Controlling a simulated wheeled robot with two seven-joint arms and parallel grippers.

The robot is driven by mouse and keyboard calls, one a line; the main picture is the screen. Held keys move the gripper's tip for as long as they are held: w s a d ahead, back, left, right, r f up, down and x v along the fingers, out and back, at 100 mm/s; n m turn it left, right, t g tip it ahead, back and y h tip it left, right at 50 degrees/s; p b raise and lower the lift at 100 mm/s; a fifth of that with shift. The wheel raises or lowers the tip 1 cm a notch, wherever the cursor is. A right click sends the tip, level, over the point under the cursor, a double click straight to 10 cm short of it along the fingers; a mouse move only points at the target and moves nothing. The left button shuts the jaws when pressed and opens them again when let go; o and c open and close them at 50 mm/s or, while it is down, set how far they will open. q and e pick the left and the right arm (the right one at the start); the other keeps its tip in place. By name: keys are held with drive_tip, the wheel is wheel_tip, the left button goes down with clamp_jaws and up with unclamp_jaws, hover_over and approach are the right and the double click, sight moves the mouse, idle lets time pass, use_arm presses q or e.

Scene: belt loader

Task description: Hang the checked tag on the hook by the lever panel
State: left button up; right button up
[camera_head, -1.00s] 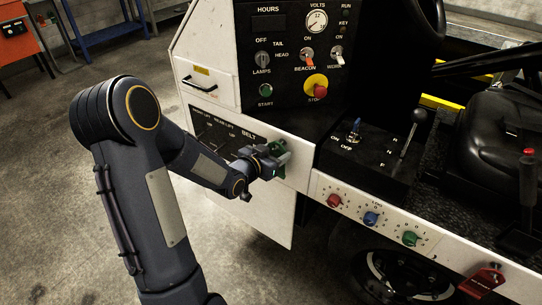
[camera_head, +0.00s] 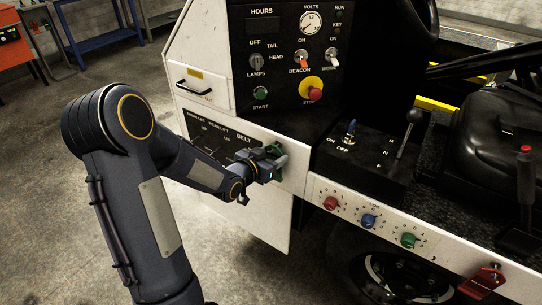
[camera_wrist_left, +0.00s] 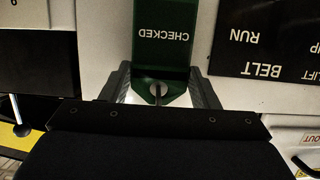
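The green checked tag (camera_wrist_left: 163,50) shows upside down in the left wrist view, flat against or just off the white panel. Its tapered end, with a hole and a small grey metal part in it (camera_wrist_left: 158,90), lies between the fingers of my left gripper (camera_wrist_left: 161,80). The fingertips appear to meet the tag's two side edges. In the head view my left gripper (camera_head: 272,164) is at the white panel, just right of the black lever panel (camera_head: 213,138), and partly hides the tag. I cannot tell whether the grey part is the hook. My right gripper is not in view.
The control console (camera_head: 285,60) with knobs and a red stop button rises above. A black lever box (camera_head: 370,160) and a white rail with coloured knobs (camera_head: 369,221) lie to the right. A red tag (camera_head: 484,280) is at lower right. Open floor lies left.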

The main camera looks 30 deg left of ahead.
use_arm(q)
drive_tip(key=o, duration=0.5)
drive_tip(key=shift+c, duration=0.2)
drive_tip(key=s+r+n+g+y+p, duration=0.2)
drive_tip(key=s+r+g+p, duration=0.15)
drive_tip(key=s+r, duration=0.85)
drive_tip(key=s+d+r+g+h+p, duration=0.1)
drive_tip(key=s+d+g+h+p, duration=0.1)
drive_tip(key=s+d, duration=0.3)
drive_tip(key=s+d+r+g+h+p, duration=0.1)
drive_tip(key=s+d, duration=0.5)
drive_tip(key=s, duration=0.7)
drive_tip(key=shift+s+d+r+n+g+h+p, duration=0.3)
drive_tip(key=shift+g+h+p, duration=0.5)
drive_tip(key=shift+g+p, duration=0.35)
drive_tip(key=shift+a, duration=0.1)
